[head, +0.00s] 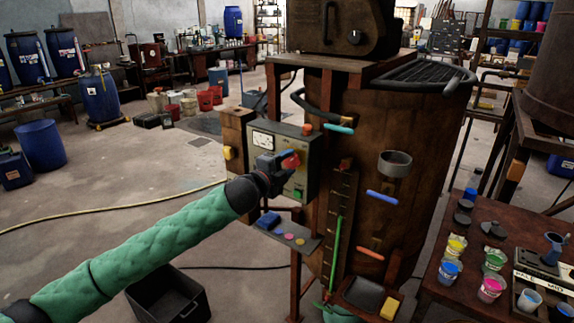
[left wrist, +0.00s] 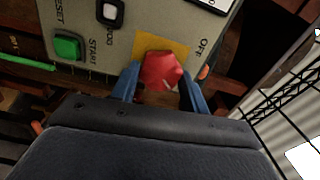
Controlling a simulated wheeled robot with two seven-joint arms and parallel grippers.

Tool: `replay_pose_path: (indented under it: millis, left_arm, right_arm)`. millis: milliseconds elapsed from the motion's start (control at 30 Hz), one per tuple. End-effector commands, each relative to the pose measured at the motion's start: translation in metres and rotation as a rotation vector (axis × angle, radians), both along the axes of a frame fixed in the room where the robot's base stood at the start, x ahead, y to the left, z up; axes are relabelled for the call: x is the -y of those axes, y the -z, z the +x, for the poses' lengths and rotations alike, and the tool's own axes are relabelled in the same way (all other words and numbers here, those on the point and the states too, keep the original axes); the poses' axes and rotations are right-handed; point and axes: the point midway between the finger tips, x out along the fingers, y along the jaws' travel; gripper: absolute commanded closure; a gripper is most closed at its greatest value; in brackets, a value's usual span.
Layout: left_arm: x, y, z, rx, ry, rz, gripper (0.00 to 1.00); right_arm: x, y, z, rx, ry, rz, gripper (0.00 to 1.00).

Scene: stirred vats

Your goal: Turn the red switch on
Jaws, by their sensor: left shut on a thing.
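The red switch (left wrist: 162,69) is a faceted red knob on a yellow plate, on the grey control panel (head: 257,138) of the brown vat. In the left wrist view, the word OFF is printed beside the plate. My left gripper (left wrist: 160,84) has its two blue fingers on either side of the knob and is shut on it. In the head view the red switch (head: 291,161) shows at the tips of my left gripper (head: 283,164). My fingers and wrist hide part of the panel. My right gripper is not in view.
A green START button (left wrist: 67,46) sits on the same panel. A small shelf (head: 287,234) with coloured discs is below it. A table (head: 458,277) with paint pots stands at the right. A black crate (head: 168,296) is on the floor. Open floor lies to the left.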

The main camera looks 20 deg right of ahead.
Motion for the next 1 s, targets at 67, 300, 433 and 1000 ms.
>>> replay_pose_path:
  millis: [67,300,433,1000]
  left_arm:
    - [0.0003,0.0006,-0.0004,0.024,0.001,0.02,0.78]
    - [0.0006,0.0014,-0.0008,0.07,0.002,0.055,0.78]
    - [0.0007,0.0015,-0.0009,0.077,0.002,0.061,0.78]
    - [0.0004,0.0013,-0.0006,0.077,0.001,0.061,0.33]
  right_arm:
    - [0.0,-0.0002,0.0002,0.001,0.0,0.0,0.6]
    - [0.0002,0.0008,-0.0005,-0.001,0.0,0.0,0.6]
    - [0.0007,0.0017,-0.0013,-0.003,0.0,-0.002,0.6]
    - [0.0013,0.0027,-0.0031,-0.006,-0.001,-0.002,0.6]
